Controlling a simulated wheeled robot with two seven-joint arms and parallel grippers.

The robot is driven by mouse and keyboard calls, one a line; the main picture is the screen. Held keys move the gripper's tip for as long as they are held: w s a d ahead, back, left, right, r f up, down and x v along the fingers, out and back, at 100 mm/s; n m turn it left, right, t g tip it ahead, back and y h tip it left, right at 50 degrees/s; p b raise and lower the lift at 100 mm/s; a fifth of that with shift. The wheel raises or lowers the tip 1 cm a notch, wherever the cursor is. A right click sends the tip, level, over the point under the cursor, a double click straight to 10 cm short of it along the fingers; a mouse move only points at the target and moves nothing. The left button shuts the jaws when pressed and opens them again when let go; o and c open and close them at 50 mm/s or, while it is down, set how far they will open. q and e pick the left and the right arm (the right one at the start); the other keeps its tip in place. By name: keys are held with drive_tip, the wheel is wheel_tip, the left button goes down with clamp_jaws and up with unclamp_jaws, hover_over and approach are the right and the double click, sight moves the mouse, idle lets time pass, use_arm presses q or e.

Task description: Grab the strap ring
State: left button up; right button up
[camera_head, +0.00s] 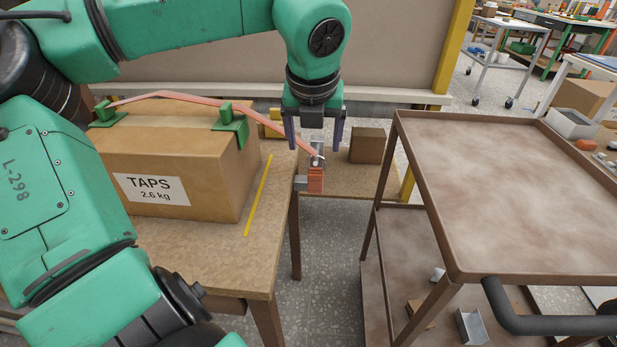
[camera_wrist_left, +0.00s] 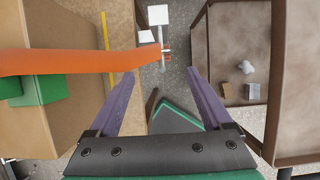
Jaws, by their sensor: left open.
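The orange strap (camera_head: 215,102) runs over the top of a cardboard box labelled TAPS (camera_head: 175,160) and slopes down past its right edge. At its end is a small pale metal strap ring (camera_head: 317,160), just above a grey and orange fitting (camera_head: 315,181) off the table edge. My left gripper (camera_head: 314,140) is open, pointing down, with its purple fingers just above the ring and nothing held. In the left wrist view, the strap (camera_wrist_left: 70,61) comes in from the left and its end (camera_wrist_left: 166,48) lies beyond the open fingertips (camera_wrist_left: 163,76). My right gripper is out of view.
Green corner guards (camera_head: 231,127) sit under the strap on the box. The wooden table (camera_head: 215,255) ends just left of the fitting. A brown two-tier cart (camera_head: 510,190) stands close on the right. A small brown box (camera_head: 367,145) is behind. Floor shows between table and cart.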

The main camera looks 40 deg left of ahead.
sight(316, 171)
use_arm(q)
drive_tip(key=f, duration=0.3)
drive_tip(key=shift+w+d+f, duration=0.2)
drive_tip(key=x, duration=0.9)
drive_tip(key=shift+w+a+f, duration=0.2)
drive_tip(key=shift+w+a, duration=0.15)
drive_tip(key=shift+a, duration=0.15)
drive_tip(key=shift+r, duration=0.1)
clamp_jaws()
